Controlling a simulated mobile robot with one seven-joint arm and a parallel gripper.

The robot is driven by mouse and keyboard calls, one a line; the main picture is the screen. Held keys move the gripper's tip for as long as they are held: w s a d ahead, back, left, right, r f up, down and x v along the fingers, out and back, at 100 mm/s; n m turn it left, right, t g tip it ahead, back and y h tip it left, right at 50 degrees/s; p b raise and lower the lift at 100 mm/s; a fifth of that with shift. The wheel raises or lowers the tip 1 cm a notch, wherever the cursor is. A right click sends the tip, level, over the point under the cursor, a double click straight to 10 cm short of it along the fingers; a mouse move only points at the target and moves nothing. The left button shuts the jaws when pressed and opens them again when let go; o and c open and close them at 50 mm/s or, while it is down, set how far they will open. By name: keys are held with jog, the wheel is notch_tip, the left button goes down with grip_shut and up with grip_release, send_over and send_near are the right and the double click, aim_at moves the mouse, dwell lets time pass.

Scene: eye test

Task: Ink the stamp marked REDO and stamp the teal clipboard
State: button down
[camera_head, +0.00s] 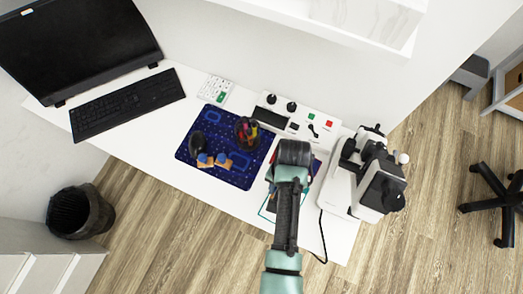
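My gripper (293,152) is over the right part of the white desk, and my arm reaches up to it from the bottom of the view. Its fingertips are hidden, so I cannot tell whether it is open or holds anything. Two small orange-brown items with blue tops, possibly stamps (212,160), stand side by side on the blue mat, left of my gripper. No marking such as REDO is readable. A thin teal outline (266,211), possibly the teal clipboard, shows beside my arm, which covers much of that area. I cannot identify an ink pad.
A white panel (318,115) with knobs lies behind my gripper. A white microscope-like device (341,187) stands close right. Keyboard (127,105) and monitor (75,40) are left.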

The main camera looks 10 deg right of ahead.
jog(key=shift+m, duration=0.5)
jog(key=s+f+b, duration=0.1)
jog(key=f+b, duration=0.3)
jog(key=f, duration=0.1)
jog(key=s+f+b, duration=0.1)
jog(key=f+b, duration=0.1)
jog(key=shift+s+d+f, duration=0.3)
jog(key=shift+d, duration=0.1)
jog(key=shift+f, duration=0.6)
dwell(1.9)
notch_tip(320, 180, up, 7)
jog(key=p, duration=0.7)
